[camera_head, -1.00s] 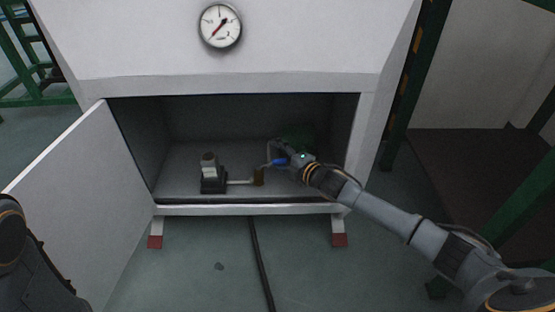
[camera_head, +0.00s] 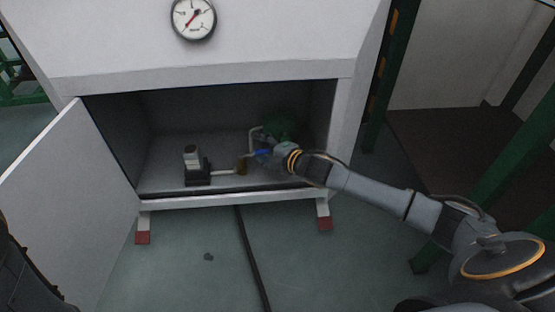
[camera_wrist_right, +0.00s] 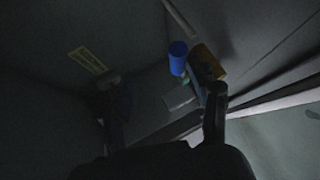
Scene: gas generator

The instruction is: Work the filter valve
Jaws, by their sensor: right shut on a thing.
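The filter valve has a blue handle (camera_head: 262,153) and a brass-coloured body (camera_head: 242,166) on a thin pipe inside the open cabinet. In the right wrist view the blue handle (camera_wrist_right: 178,58) and the brass part (camera_wrist_right: 206,64) show just beyond my fingers. My right gripper (camera_head: 266,147) is at the valve, shut on it, with its fingers partly hidden and dark. The right gripper also shows in the right wrist view (camera_wrist_right: 165,103). My left gripper is out of view; only part of my left arm shows at the lower left.
The cabinet (camera_head: 200,78) has a pressure gauge (camera_head: 194,18) above its opening, and its door (camera_head: 70,190) stands open at left. A dark block with a light cylinder (camera_head: 195,165) sits left of the valve. A green round object (camera_head: 282,127) is behind my right gripper.

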